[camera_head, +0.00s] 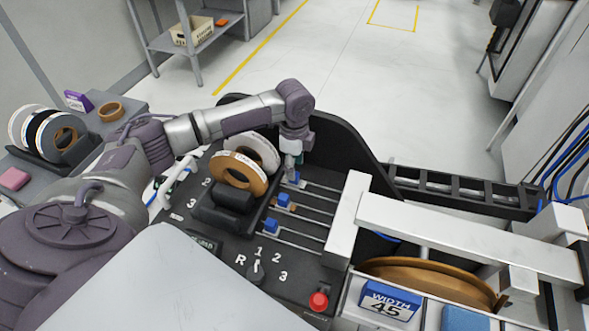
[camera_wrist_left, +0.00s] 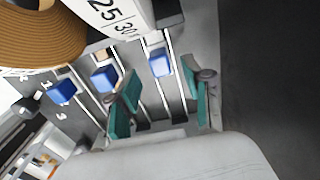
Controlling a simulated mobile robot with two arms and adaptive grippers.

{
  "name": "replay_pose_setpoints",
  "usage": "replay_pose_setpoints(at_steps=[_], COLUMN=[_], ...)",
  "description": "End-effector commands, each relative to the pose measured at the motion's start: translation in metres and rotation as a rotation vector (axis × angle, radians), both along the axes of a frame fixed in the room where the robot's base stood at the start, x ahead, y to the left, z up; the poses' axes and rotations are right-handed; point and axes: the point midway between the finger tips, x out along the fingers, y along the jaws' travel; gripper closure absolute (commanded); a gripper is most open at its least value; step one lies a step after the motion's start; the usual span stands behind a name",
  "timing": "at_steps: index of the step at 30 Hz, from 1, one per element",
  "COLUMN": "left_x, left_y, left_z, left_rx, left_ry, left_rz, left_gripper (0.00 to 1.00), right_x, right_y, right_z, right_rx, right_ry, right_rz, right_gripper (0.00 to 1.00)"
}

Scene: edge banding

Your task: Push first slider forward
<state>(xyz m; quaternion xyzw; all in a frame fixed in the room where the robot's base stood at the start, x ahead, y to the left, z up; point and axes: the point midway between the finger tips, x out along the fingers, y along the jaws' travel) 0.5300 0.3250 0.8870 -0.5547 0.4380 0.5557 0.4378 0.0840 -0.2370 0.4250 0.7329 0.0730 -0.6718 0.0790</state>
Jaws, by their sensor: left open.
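Three blue sliders sit on parallel rails on the dark machine panel. In the head view the farthest slider (camera_head: 294,178) is partly covered by my left gripper (camera_head: 292,158); the middle slider (camera_head: 283,200) and the nearest slider (camera_head: 271,225) are clear. In the left wrist view, my left gripper (camera_wrist_left: 162,104) is open with green fingertips. The farthest slider (camera_wrist_left: 160,62) lies ahead of the gap between the fingers. The middle slider (camera_wrist_left: 103,78) is close to the left finger, and the nearest slider (camera_wrist_left: 62,92) is farther left. My right gripper is not seen.
Edge-band rolls (camera_head: 240,172) stand beside the rails. A white beam (camera_head: 347,215) crosses the rails' right ends. A dark curved guard (camera_head: 345,150) rises behind them. A selector knob (camera_head: 256,270) and a red button (camera_head: 319,300) are at the front of the panel.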

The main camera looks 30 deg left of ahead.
Motion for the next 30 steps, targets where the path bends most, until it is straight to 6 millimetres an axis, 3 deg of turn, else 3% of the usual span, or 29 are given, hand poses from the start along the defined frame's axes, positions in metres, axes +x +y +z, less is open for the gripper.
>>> replay_pose_setpoints(at_steps=[6, 17, 25, 30], left_x=[0.000, 0.000, 0.000, 0.000], left_y=[0.000, 0.000, 0.000, 0.000], left_z=[-0.023, -0.028, -0.027, -0.027], left_rx=[0.000, 0.000, 0.000, 0.000], left_ry=[0.001, 0.000, 0.000, 0.000], left_rz=[0.001, 0.000, 0.000, 0.000], left_gripper=[0.50, 0.52, 0.97, 1.00], right_x=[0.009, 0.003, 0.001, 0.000], right_y=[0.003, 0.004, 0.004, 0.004], right_z=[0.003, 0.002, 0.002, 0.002], right_rx=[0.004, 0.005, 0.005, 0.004], right_ry=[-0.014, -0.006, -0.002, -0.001], right_rz=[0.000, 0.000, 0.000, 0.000], right_gripper=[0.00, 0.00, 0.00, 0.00])
